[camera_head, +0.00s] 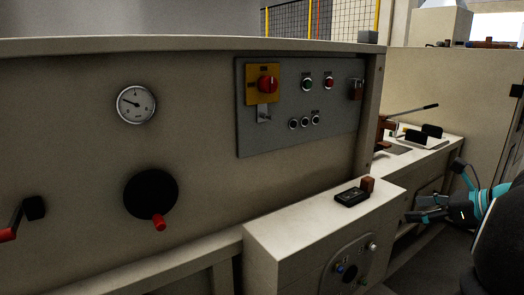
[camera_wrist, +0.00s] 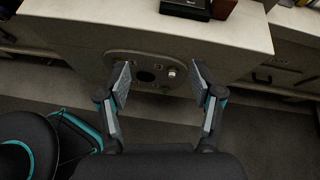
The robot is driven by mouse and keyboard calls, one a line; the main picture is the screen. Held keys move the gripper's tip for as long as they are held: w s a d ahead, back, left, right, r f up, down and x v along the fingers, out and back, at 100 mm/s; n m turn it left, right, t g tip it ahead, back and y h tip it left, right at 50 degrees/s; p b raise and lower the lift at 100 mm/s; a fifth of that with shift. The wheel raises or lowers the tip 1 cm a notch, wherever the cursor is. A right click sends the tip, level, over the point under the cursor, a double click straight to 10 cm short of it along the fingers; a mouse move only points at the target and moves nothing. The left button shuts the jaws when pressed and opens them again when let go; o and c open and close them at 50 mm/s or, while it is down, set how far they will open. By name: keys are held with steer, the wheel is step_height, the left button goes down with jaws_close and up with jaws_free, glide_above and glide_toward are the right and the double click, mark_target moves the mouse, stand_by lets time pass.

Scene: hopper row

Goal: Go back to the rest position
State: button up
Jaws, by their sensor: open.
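My gripper (camera_head: 440,187) is at the right of the head view, in front of the beige machine. Its black and teal fingers are spread apart with nothing between them. In the wrist view my gripper (camera_wrist: 165,92) shows both finger pads wide apart. Beyond them is the front face of a beige block with an oval grey plate (camera_wrist: 148,72). The fingers appear apart from that plate. The same oval plate (camera_head: 348,266) shows low in the head view.
On the beige ledge (camera_head: 300,215) lie a black box (camera_head: 351,197) and a small brown block (camera_head: 368,185). Behind stands a panel (camera_head: 300,140) with a red rotary switch (camera_head: 267,84) and buttons. A gauge (camera_head: 136,104) and a black handwheel (camera_head: 151,193) are left. Dark floor (camera_wrist: 265,130) is open below.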

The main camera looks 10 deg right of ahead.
steer(key=s+a+f+n+g+h, duration=0.1)
steer(key=a+f+n+g, duration=0.15)
steer(key=a+n, duration=0.6)
steer(key=s+a+f+n+g, duration=0.1)
steer(key=s+a+n+g, duration=0.15)
steer(key=a, duration=1.05)
steer(key=s+a+f+n+h, duration=0.4)
steer(key=s+a+n, duration=0.6)
steer(key=n, duration=0.7)
steer(key=shift+s+a+f+h, duration=0.3)
steer(key=shift+s+a+f, duration=0.05)
steer(key=shift+f, duration=0.25)
